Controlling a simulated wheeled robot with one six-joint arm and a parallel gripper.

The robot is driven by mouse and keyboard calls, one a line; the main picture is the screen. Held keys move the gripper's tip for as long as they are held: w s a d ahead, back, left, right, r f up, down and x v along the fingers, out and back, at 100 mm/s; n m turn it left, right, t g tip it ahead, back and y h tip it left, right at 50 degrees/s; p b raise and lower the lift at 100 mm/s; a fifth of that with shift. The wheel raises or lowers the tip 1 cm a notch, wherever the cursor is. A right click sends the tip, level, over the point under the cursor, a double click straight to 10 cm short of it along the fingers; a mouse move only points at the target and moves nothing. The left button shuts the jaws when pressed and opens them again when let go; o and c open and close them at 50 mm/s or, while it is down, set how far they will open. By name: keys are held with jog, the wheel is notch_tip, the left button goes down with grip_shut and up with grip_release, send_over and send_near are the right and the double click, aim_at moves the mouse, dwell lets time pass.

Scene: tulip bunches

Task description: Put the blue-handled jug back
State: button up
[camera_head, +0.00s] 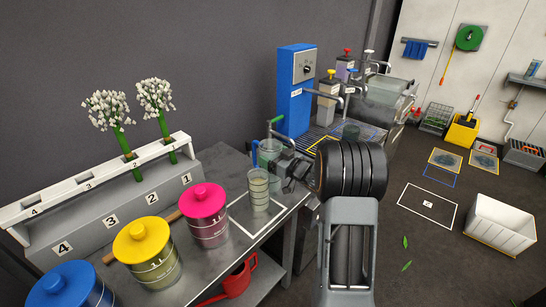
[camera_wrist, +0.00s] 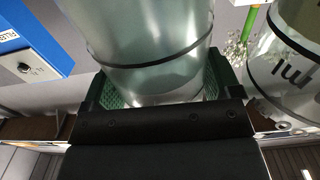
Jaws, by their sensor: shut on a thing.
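The jug with the blue handle (camera_head: 255,153) is clear and pale greenish, at the back right end of the grey bench, near the blue dispenser. My gripper (camera_head: 285,164) is shut on its body. In the wrist view the clear jug (camera_wrist: 150,45), with a dark band around it, sits between the green-lined jaws (camera_wrist: 160,92). The blue handle does not show there. In the head view the gripper and the clear vessel in front hide part of the jug, so I cannot tell whether its base touches anything.
A clear graduated vessel (camera_head: 259,190) stands close in front of the jug, by a white outline on the bench (camera_head: 240,222). Pink (camera_head: 203,205), yellow (camera_head: 145,243) and blue-lidded (camera_head: 68,287) containers stand left. The blue dispenser (camera_head: 296,92) rises behind. A white flower rack (camera_head: 95,185) lines the wall.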

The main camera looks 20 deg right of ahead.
jog(key=o, duration=1.6)
jog(key=shift+f, duration=0.15)
jog(key=shift+r, duration=0.3)
jog(key=v, duration=1.1)
jog(key=s+a+m+g+h, duration=0.1)
jog(key=s+a+g+h, duration=0.1)
jog(key=s+a+g, duration=0.2)
jog(key=s+a+f+m+g+h, duration=0.1)
jog(key=s+a+m+g+h, duration=0.1)
jog(key=s+a+g, duration=0.3)
jog(key=s+a+m+g+h, duration=0.2)
jog(key=s+a+g+h, duration=0.1)
jog(key=s+a, duration=0.4)
jog(key=shift+s+a+f+g, duration=0.1)
jog(key=shift+s+g, duration=0.25)
jog(key=shift+s, duration=0.45)
jog(key=shift+s+a+f+g, duration=0.1)
jog(key=shift+s+g, duration=0.25)
jog(key=shift+s, duration=0.5)
